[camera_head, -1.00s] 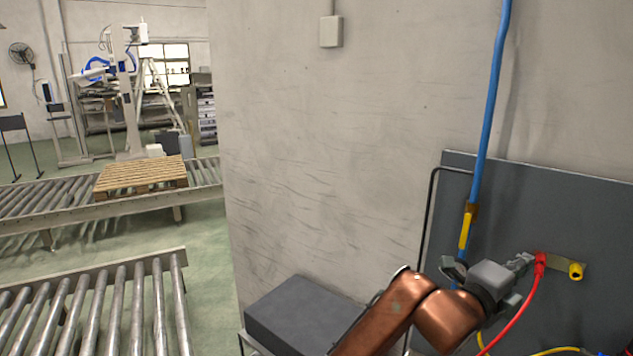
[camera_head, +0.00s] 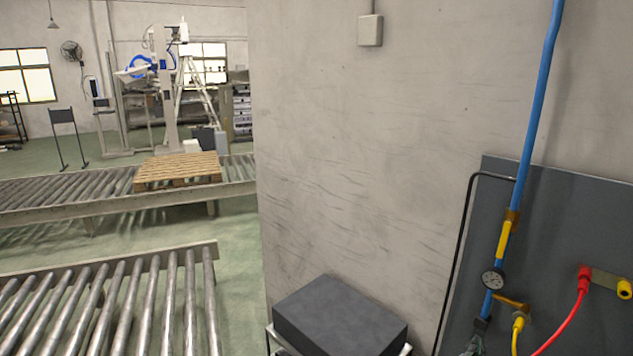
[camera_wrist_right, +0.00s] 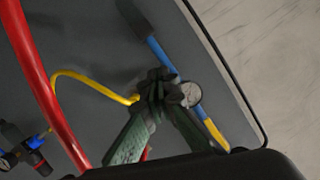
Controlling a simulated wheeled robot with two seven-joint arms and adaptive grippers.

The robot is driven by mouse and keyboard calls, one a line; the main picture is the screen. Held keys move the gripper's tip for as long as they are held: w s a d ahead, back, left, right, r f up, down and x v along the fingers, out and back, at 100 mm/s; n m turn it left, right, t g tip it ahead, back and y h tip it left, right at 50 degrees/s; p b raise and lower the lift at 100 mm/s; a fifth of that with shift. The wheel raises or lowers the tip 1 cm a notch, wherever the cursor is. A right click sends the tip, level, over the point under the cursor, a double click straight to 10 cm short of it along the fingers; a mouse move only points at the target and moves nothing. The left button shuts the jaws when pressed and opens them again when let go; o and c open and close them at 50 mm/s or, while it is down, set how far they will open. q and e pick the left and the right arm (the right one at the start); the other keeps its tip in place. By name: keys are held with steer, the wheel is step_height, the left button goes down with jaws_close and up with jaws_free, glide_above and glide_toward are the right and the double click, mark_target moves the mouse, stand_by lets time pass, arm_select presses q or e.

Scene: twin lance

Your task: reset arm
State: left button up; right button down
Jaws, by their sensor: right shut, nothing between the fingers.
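My right gripper (camera_wrist_right: 158,92) is shut and empty in the right wrist view, its fingertips together in front of the grey panel (camera_wrist_right: 95,45). A round pressure gauge (camera_wrist_right: 191,94) and the blue pipe (camera_wrist_right: 162,55) appear close beside the fingertips; I cannot tell whether they touch. In the head view only a small dark part of the right gripper (camera_head: 478,338) shows at the bottom edge, below the gauge (camera_head: 493,279). My left gripper is not in view.
A red hose (camera_head: 573,315) ends at a bracket with a yellow fitting (camera_head: 625,289). A yellow hose (camera_head: 517,335) ends near the gauge. A dark grey block (camera_head: 340,318) sits on a stand by the wall. Roller conveyors (camera_head: 110,305) and a pallet (camera_head: 178,170) are at left.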

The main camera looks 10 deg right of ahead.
steer(key=s+a+f+n+g+y, duration=0.1)
steer(key=s+a+f+n+y, duration=0.1)
steer(key=f, duration=0.8)
steer(key=s+a+f+n+g+y, duration=0.2)
steer(key=s+a+f+n, duration=0.3)
steer(key=f, duration=0.5)
steer(key=s+a+f+n+g+y, duration=0.1)
steer(key=s+a+f+n+y, duration=0.3)
steer(key=f, duration=0.7)
steer(key=shift+s+a+g, duration=0.15)
steer(key=shift+s+a, duration=0.25)
steer(key=shift+s, duration=0.3)
steer(key=shift+s+a+g, duration=0.1)
steer(key=shift+s+a, duration=0.3)
steer(key=shift+s, duration=0.3)
steer(key=shift+s+a+g, duration=0.15)
steer(key=shift+s+a, duration=0.25)
steer(key=shift+s, duration=0.3)
steer(key=s+a+f+n+g+y, duration=0.2)
steer(key=s+a+f+n, duration=0.1)
steer(key=s+a+f, duration=0.4)
steer(key=s+f+g+b, duration=0.25)
steer(key=f+b, duration=0.35)
steer(key=f, duration=2.9)
steer(key=s+f+b, duration=0.4)
steer(key=s+f, duration=1.6)
steer(key=f, duration=0.1)
steer(key=shift+d+n+y, duration=0.4)
steer(key=shift+d, duration=0.05)
